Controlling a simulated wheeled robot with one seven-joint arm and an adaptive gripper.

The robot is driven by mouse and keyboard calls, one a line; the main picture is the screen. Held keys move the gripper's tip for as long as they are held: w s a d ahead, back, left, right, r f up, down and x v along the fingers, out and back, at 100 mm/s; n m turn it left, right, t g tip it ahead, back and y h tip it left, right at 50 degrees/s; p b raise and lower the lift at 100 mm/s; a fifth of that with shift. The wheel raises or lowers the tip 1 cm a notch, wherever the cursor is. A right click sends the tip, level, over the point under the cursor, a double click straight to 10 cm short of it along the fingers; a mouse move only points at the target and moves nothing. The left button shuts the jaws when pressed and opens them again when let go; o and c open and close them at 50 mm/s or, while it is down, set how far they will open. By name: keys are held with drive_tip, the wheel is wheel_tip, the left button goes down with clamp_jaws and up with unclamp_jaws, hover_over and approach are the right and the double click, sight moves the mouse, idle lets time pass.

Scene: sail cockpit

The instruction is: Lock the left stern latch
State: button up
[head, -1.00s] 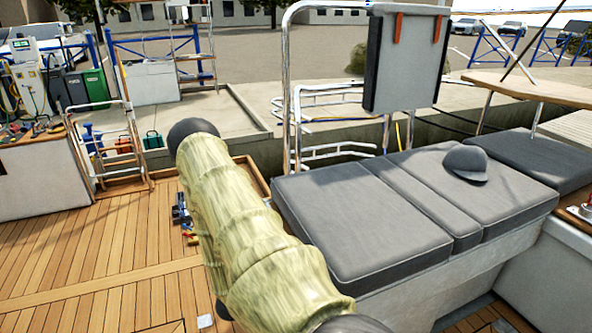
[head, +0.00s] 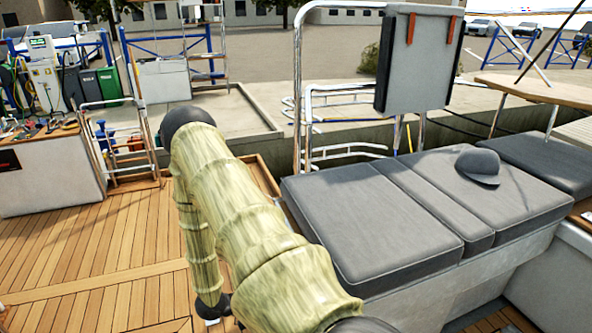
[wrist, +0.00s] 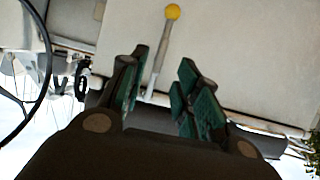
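A grey lever with a round yellow knob (wrist: 172,12) shows in the wrist view, against a pale panel. I take it to be the latch handle, but cannot tell from the frames which latch it is. My gripper (wrist: 162,62) is open, with green pads on both fingers. The lever's shaft appears between the fingers in the picture, and the knob lies beyond the fingertips. I see no contact; the depth between fingers and lever is unclear. In the head view my gripper is out of sight and the lever cannot be made out.
Dark grey cushions (head: 365,225) cover a bench on the right, with a grey cap (head: 478,166) on it. A white cabinet (head: 45,178) with tools on top stands left, beside a metal rail (head: 122,150). Wooden deck (head: 85,255) lies open at the left.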

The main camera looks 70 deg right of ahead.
drive_tip(key=shift+v, duration=2)
drive_tip(key=w+a+f+n+t+y+p, duration=0.1)
drive_tip(key=w+a+n+t+p, duration=0.25)
drive_tip(key=a+n+t, duration=0.4)
drive_tip(key=w+a+f+n+t+p, duration=0.25)
drive_tip(key=w+a+n+t, duration=0.25)
drive_tip(key=a+n, duration=0.4)
drive_tip(key=s+a+r+n+g+y+p, duration=0.1)
drive_tip(key=s+a+n+y+p, duration=0.1)
drive_tip(key=s+a+n, duration=0.3)
drive_tip(key=s+a+r+n+g+y+p, duration=0.1)
drive_tip(key=s+a+n+y, duration=0.4)
drive_tip(key=a, duration=0.9)
drive_tip(key=shift+s+r+n+p, duration=0.15)
drive_tip(key=shift+s+n+p, duration=0.45)
drive_tip(key=shift+s, duration=0.25)
